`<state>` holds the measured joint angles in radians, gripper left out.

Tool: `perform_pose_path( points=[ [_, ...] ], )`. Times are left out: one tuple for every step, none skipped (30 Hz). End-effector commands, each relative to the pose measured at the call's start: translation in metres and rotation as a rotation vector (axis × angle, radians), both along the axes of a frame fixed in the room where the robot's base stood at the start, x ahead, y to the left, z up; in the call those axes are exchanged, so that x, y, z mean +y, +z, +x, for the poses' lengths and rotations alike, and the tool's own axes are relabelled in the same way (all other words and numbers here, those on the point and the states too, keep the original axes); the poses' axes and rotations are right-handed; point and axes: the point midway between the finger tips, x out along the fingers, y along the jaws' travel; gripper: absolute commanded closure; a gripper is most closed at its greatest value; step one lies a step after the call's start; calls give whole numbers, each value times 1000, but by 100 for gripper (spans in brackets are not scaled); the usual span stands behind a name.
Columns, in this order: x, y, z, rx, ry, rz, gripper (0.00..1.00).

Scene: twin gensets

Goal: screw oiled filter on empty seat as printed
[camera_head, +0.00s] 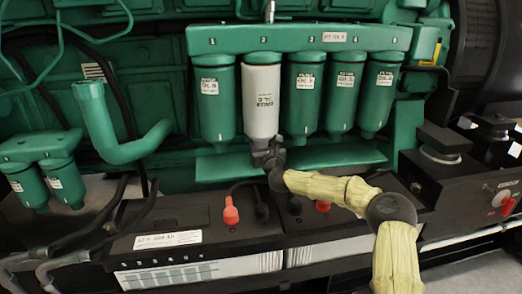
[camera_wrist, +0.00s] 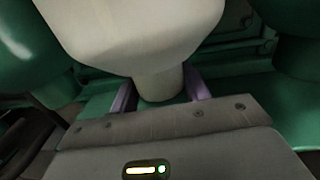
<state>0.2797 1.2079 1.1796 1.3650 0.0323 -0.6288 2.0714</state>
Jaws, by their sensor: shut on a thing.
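A white filter (camera_head: 261,98) with a printed label hangs upright under the green filter head (camera_head: 300,40), at the position numbered 2. Its top meets or nearly meets the head; I cannot tell if they touch. My gripper (camera_head: 267,150) is below it, shut on the narrow bottom end of the white filter. In the wrist view the white filter (camera_wrist: 135,35) fills the top middle, with its narrow stem between the two purple fingers of my gripper (camera_wrist: 160,90). The filter's threads and the seat face are hidden.
Green filters stand close on both sides, one at left (camera_head: 216,105) and several at right (camera_head: 304,100). A green ledge (camera_head: 225,165) lies below. Batteries (camera_head: 190,235) with a red terminal cap (camera_head: 231,212) are in front. A green pipe (camera_head: 115,130) is at left.

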Motion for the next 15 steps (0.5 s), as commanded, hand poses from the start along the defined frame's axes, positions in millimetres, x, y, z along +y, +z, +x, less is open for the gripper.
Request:
perform_pose_path(
  points=[
    [1,-2,-1,4,3,-1,100],
    [2,-2,-1,4,3,-1,100],
    [2,-2,-1,4,3,-1,52],
    [2,-2,-1,4,3,-1,46],
    [2,-2,-1,4,3,-1,40],
    [2,-2,-1,3,3,0,32],
    [2,-1,-1,3,3,0,28],
    [1,-1,-1,3,2,0,28],
    [1,-1,-1,2,2,-1,28],
    [1,-1,-1,2,1,-1,28],
    [1,-1,-1,2,1,-1,28],
    [1,0,0,2,1,-1,28],
    [1,0,-1,1,1,0,28],
    [1,-4,-1,8,2,-2,28],
    [1,-4,-1,7,2,-2,28]
  ],
)
